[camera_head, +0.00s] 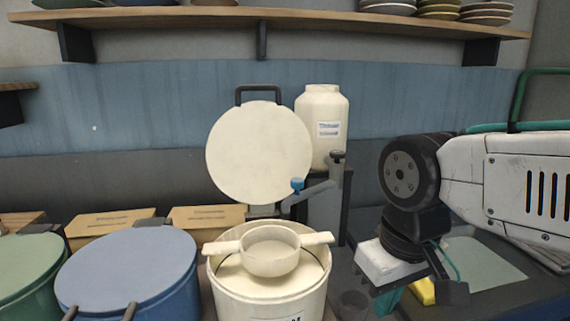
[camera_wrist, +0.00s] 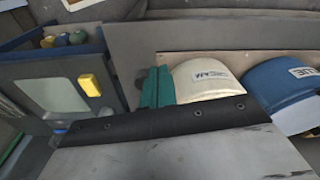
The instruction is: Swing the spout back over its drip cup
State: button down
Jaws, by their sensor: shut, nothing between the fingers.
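The spout (camera_head: 318,190) is a grey arm on a dark post beside the white bottle. It reaches left from the post, with a blue tip (camera_head: 297,184) near the raised round lid and behind the cream pot. A small dark cup (camera_head: 352,304), apparently the drip cup, stands low to the right of the cream pot, not under the blue tip. The spout is not recognisable there.
The cream pot (camera_head: 268,307) holds a two-handled strainer (camera_head: 270,258); its round lid (camera_head: 259,153) stands raised behind. A blue-lidded pot (camera_head: 128,267) is left of it. A yellow block (camera_head: 421,291) lies right of my gripper. A shelf (camera_head: 300,22) with plates runs above.

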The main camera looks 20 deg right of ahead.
jog(key=w+r+t, duration=0.1)
jog(key=w+r, duration=0.5)
jog(key=w, duration=0.5)
jog(key=w+a+r+n+t, duration=0.1)
jog(key=w+r, duration=0.5)
jog(key=w, duration=0.4)
jog(key=w+r+n, duration=0.1)
jog(key=w+r, duration=0.5)
jog(key=w, duration=0.5)
jog(key=shift+w+a+r+t+y, duration=0.2)
jog(key=shift+w+r+t+y, duration=0.1)
jog(key=shift+r+t+y, duration=0.1)
jog(key=shift+f, duration=0.1)
send_over(313, 188)
jog(key=a, duration=0.5)
jog(key=shift+f, duration=4.85)
jog(key=shift+w+a, duration=0.15)
jog(key=shift+w, duration=0.2)
